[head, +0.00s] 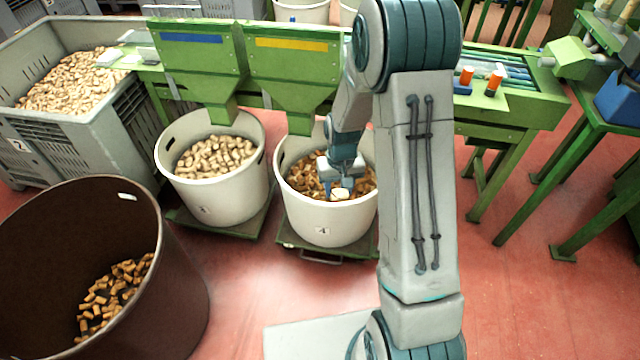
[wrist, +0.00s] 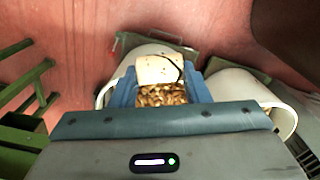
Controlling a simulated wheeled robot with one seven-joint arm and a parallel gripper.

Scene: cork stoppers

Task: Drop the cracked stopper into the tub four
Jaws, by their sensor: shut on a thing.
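Tub four (head: 322,232) is a white round tub marked 4, filled with brown corks, on a low green stand. My gripper (head: 338,188) is over its opening, pointing down. In the wrist view, my gripper's blue fingers (wrist: 160,84) are shut on the cracked stopper (wrist: 152,70), a pale cork with a dark crack line at its right end. The stopper also shows in the head view (head: 340,195). Corks in a tub show below it. I cannot tell the exact height above them.
Another white tub (head: 220,205) with paler corks stands to the left. A large brown bin (head: 170,290) with some corks is at the front left. A grey crate (head: 95,140) of corks is behind it. Green hoppers (head: 295,70) stand behind the tubs.

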